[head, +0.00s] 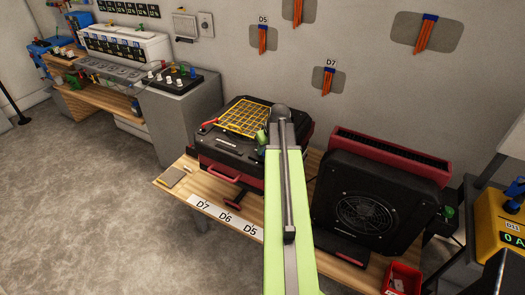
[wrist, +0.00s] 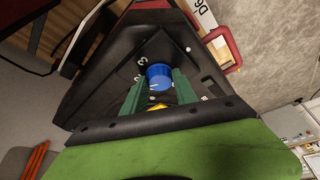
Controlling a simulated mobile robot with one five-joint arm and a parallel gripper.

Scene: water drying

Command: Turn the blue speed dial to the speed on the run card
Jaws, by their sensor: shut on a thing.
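The blue speed dial (wrist: 159,75) sits on a black panel (wrist: 165,45) in the wrist view. My gripper (wrist: 160,84) has its two green fingers on either side of the dial, shut on it. White marks stand around the dial; they are tilted and too small to read surely. A faint white line shows on the dial. I cannot make out a run card for certain.
A black fan unit (head: 362,205) stands right of my arm on the wooden table. A label strip (head: 225,217) with D7, D6 and D5 lies along the front edge. A red bin (head: 401,279) is at the right. The floor (head: 90,210) at left is clear.

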